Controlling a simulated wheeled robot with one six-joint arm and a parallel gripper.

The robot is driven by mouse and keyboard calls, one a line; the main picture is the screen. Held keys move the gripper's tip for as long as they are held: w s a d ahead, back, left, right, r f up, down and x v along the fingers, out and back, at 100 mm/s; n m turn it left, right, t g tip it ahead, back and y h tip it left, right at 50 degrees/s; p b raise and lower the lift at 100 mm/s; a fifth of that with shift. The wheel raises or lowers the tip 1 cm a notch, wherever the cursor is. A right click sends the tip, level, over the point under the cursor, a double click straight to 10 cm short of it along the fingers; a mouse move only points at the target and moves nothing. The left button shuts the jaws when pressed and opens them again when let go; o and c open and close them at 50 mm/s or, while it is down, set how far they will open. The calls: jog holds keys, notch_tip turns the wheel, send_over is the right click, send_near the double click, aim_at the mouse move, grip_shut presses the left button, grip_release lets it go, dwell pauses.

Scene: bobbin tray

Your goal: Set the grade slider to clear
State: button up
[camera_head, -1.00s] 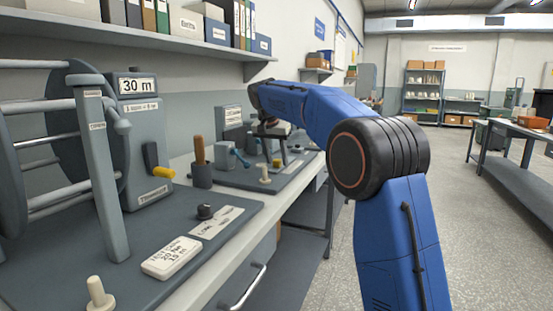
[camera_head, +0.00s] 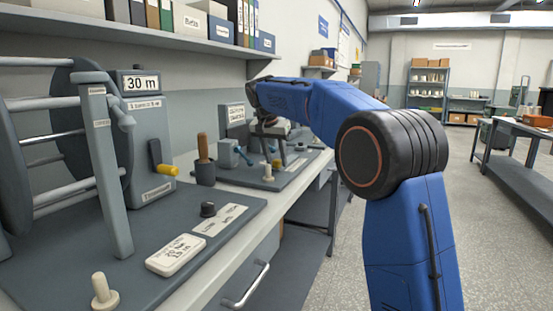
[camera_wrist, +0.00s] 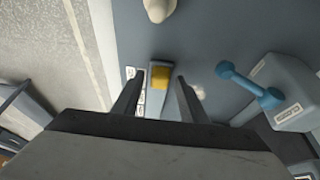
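In the wrist view a yellow slider knob (camera_wrist: 161,76) sits on a narrow grey track beside a strip of small white labels (camera_wrist: 139,101); the label words are too small to read. The same yellow knob shows small on the far station in the head view (camera_head: 277,163). My gripper (camera_wrist: 153,82) is open, with one finger on each side of the knob and a visible gap to each. I cannot tell whether the fingertips are level with the knob.
A cream peg (camera_wrist: 158,8) stands beyond the slider. A blue lever (camera_wrist: 248,84) on a grey box stands to the right, near my right finger.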

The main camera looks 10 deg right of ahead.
dwell(0.3)
jog(key=v, duration=1.7)
jog(key=shift+r, duration=0.25)
jog(key=shift+d, duration=0.1)
